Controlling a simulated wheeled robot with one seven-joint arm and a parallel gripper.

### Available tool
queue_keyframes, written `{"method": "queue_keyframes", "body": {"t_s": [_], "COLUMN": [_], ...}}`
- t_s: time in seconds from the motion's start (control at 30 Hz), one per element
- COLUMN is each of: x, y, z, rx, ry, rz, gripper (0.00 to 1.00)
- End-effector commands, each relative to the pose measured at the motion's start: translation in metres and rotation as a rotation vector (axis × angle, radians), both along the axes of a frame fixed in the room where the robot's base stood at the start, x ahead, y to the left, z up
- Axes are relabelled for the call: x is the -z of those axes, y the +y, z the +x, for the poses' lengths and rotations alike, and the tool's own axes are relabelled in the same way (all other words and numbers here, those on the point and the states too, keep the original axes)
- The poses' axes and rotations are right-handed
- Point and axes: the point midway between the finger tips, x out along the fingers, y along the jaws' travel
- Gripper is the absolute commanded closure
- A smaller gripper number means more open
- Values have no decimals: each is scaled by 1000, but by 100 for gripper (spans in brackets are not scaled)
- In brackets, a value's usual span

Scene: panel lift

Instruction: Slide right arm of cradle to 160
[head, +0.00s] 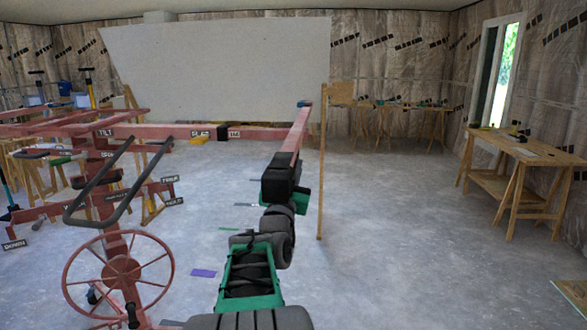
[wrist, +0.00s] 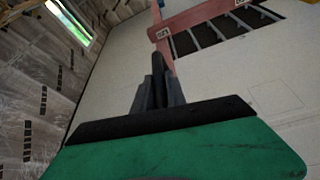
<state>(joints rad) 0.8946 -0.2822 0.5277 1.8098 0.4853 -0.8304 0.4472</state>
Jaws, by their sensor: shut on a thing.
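The red panel lift (head: 120,240) stands at left in the head view, with a spoked wheel, black handle and "TILT" label. Its cradle's crossbar (head: 265,134) runs to the right and carries small labels, too small to read surely. The cradle's right arm (head: 297,134) is a red bar at the crossbar's right end, pointing toward me. It also shows in the wrist view (wrist: 163,45). My gripper (wrist: 157,82) is shut on the near end of this right arm. In the head view my dark wrist hides the fingertips and the held end.
A large pale panel (head: 215,70) stands behind the lift. A thin wooden post (head: 322,170) rises just right of my arm. A wooden workbench (head: 520,165) is at the right wall. The floor between post and bench is clear. A purple item (head: 203,273) lies on the floor.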

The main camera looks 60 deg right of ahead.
Motion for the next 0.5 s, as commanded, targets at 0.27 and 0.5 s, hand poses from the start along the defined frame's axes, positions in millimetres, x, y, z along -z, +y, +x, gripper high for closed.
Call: {"method": "queue_keyframes", "body": {"t_s": [0.27, 0.5], "x": [0, 0], "y": [0, 0], "z": [0, 0], "rx": [0, 0], "ry": [-1, -1], "rz": [0, 0], "gripper": [79, 62]}}
